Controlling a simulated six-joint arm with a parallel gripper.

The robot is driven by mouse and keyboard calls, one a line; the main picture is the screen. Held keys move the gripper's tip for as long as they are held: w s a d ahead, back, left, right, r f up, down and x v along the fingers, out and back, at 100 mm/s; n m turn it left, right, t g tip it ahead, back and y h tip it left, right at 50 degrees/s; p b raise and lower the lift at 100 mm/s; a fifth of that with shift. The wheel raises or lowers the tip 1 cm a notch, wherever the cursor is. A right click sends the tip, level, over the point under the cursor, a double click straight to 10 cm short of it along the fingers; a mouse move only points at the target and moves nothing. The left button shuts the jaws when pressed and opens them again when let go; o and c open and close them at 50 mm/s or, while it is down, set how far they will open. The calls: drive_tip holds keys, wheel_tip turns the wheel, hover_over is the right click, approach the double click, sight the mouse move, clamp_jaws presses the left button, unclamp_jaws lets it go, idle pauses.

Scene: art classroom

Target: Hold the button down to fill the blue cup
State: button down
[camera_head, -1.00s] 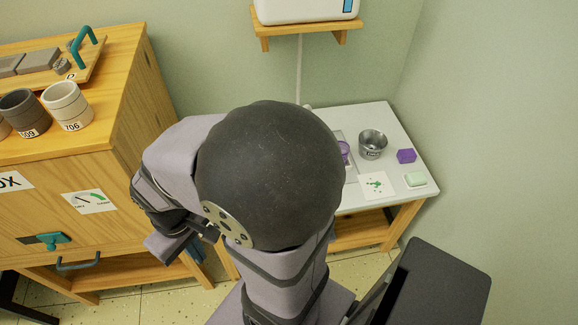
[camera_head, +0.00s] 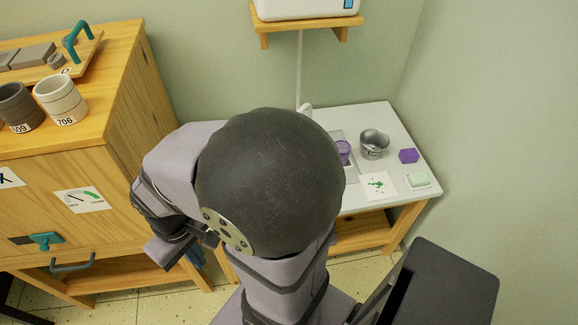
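No blue cup can be made out for certain. A small blue piece (camera_head: 196,257) shows below my arm, mostly hidden, and I cannot tell what it is. A white machine (camera_head: 305,9) with a blue panel (camera_head: 350,4) sits on a wall shelf, cut off by the top edge. A pale pipe (camera_head: 299,75) runs down from the shelf to the white table (camera_head: 385,118). A purple round item (camera_head: 343,153) stands on a grey tray there, partly behind my arm. No button can be made out. My gripper's fingers are not visible; my arm fills the middle.
The table also holds a metal pot (camera_head: 374,144), a purple block (camera_head: 409,156), a pale green block (camera_head: 418,180) and a marked card (camera_head: 377,186). At left, a wooden cabinet (camera_head: 130,130) carries a grey cup (camera_head: 18,108) and a white cup (camera_head: 61,100).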

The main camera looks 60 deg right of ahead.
drive_tip(key=shift+f+b, duration=1.7)
drive_tip(key=shift+f, duration=0.15)
idle(2.0)
drive_tip(key=shift+r, duration=0.1)
idle(0.4)
wheel_tip(320, 180, up, 5)
drive_tip(key=p, duration=0.5)
wheel_tip(320, 180, up, 18)
drive_tip(key=p, duration=1.8)
drive_tip(key=shift+d, duration=0.1)
